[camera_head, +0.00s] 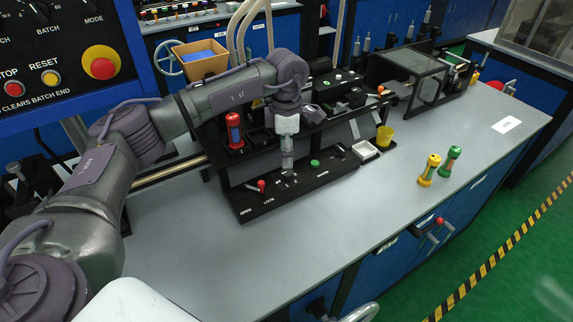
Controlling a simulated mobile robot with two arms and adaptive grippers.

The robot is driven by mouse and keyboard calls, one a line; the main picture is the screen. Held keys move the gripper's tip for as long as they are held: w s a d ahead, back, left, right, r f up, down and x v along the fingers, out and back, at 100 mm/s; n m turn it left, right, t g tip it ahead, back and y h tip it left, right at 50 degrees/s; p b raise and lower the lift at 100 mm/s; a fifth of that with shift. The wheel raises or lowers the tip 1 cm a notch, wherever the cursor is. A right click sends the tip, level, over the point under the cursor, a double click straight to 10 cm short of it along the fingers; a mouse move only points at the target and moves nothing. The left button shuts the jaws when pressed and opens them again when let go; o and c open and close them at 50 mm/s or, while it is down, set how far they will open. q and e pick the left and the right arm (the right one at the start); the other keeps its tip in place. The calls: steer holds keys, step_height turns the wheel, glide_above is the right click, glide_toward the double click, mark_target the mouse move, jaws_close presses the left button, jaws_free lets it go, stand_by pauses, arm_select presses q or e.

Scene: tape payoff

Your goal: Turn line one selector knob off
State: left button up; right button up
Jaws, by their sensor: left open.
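A black control panel (255,206) lies along the front of the grey bench. It carries a small red-tipped lever (261,186), a green button (315,163) and small white lettering too small to read surely. A small dark knob (289,178) sits on the panel between them; I cannot tell its setting or whether it is the line one selector. My left gripper (288,166) points down just above this knob and partly hides it. Its jaws are open, and I cannot tell if they touch the knob. My right gripper is out of view.
A red cylinder (234,130) stands behind the panel, left of my gripper. A white tray (365,150) and yellow cup (384,137) are to the right. Yellow (429,170) and green (449,162) spools stand on the bench (400,205). Its front is mostly clear.

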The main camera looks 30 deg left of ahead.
mark_target(287, 171)
arm_select(q)
step_height(287, 171, up, 6)
steer(key=shift+f, duration=0.1)
stand_by(0.5)
